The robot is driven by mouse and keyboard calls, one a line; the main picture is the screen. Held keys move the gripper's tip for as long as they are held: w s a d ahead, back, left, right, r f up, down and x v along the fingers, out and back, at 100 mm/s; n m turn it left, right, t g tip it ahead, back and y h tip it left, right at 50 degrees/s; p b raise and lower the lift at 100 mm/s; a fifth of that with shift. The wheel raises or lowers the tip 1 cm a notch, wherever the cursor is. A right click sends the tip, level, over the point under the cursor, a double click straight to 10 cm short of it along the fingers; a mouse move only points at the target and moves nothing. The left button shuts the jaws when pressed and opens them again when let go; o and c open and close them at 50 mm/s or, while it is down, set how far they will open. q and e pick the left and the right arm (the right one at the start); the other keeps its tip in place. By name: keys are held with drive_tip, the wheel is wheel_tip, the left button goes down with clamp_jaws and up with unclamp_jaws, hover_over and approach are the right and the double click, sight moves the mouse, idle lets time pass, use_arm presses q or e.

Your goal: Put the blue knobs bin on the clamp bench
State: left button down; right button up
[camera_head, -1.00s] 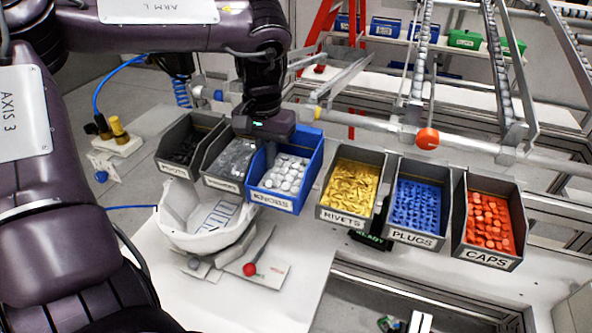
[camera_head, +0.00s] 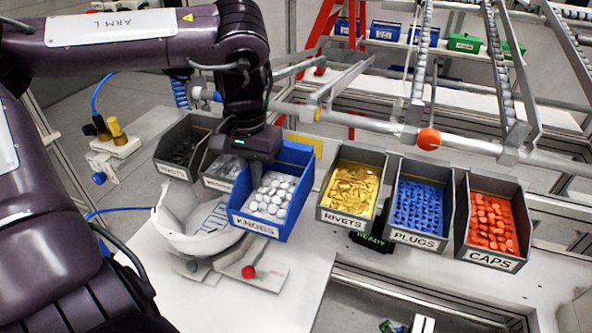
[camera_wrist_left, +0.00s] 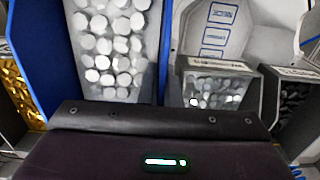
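The blue knobs bin (camera_head: 298,188), full of white round knobs and labelled KNOBS, is held raised and tilted in front of the bin row. It also shows in the left wrist view (camera_wrist_left: 32,45). My left gripper (camera_head: 256,160) is at its back left rim and moves with it; the fingertips are hidden. The white clamp bench (camera_head: 300,262) lies below, carrying a white helmet shell (camera_head: 190,242) on a clamp with a red ball handle (camera_head: 248,272). The bin's front corner overlaps the shell's right edge in the head view. My right gripper is out of view.
Grey bins of yellow rivets (camera_head: 345,220), blue plugs (camera_head: 425,242) and red caps (camera_head: 490,263) stand to the right. Two grey bins (camera_head: 175,172) stand left, close to the gripper. A rail with an orange ball (camera_head: 429,139) runs behind. The bench's front right is clear.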

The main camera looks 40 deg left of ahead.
use_arm(q)
drive_tip(key=shift+s+d, duration=0.15)
drive_tip(key=shift+s, duration=0.4)
drive_tip(key=shift+w, duration=0.1)
